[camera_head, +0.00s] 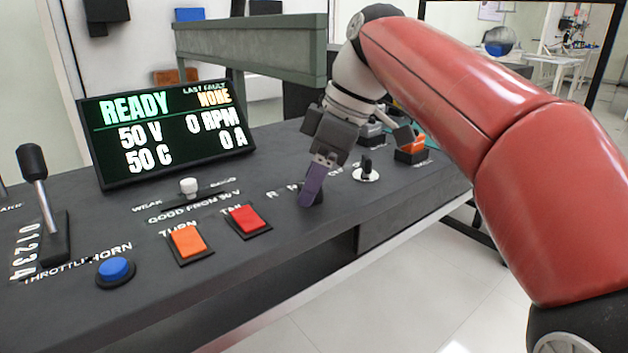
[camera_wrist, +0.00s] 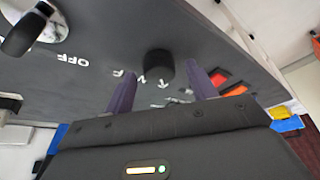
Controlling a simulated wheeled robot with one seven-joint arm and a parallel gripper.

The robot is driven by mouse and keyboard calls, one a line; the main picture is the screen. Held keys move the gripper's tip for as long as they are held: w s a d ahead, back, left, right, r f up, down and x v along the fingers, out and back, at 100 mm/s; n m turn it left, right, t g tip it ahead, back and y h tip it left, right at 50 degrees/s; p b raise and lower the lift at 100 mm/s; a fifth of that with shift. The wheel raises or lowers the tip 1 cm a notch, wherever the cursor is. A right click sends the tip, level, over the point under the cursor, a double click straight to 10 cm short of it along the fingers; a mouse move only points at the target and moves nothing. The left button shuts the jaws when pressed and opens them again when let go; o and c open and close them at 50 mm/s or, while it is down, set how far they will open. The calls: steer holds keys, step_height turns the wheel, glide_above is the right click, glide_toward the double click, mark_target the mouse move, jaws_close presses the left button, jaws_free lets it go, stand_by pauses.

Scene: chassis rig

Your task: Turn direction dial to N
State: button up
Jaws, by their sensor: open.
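The direction dial (camera_wrist: 158,64) is a round black knob in the wrist view, on the dark panel. White letters stand near it; an F reads on its left and others below are partly cut off. Which letter the dial points at cannot be told. My gripper (camera_wrist: 163,75) has its two purple fingers apart, one on each side of the dial; contact cannot be made out. In the head view my gripper (camera_head: 311,187) reaches down to the panel, and its fingers largely hide the dial. An R label shows left of them.
In the head view, a red switch (camera_head: 246,217) and an orange switch (camera_head: 188,241) lie left of my gripper. A key-like switch (camera_head: 366,170) stands close on the right. The display (camera_head: 168,130) reads READY, 0 RPM. A green rail (camera_head: 250,50) runs behind.

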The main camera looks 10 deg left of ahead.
steer(key=shift+c, duration=0.5)
steer(key=c, duration=0.9)
steer(key=shift+m, duration=0.4)
steer(key=m, duration=0.1)
steer(key=m+t+p, duration=0.1)
steer(key=m, duration=0.1)
steer(key=shift+s+r+m+t, duration=0.1)
steer(key=shift+s+m+t, duration=0.05)
steer(key=shift+m+t, duration=0.15)
steer(key=shift+s+m+t+h+p, duration=0.1)
steer(key=shift+m+t+h+p, duration=0.25)
steer(key=shift+m, duration=0.75)
steer(key=shift+m+t+h+p, duration=0.25)
steer(key=shift+m+t+p, duration=0.2)
steer(key=shift+m, duration=0.65)
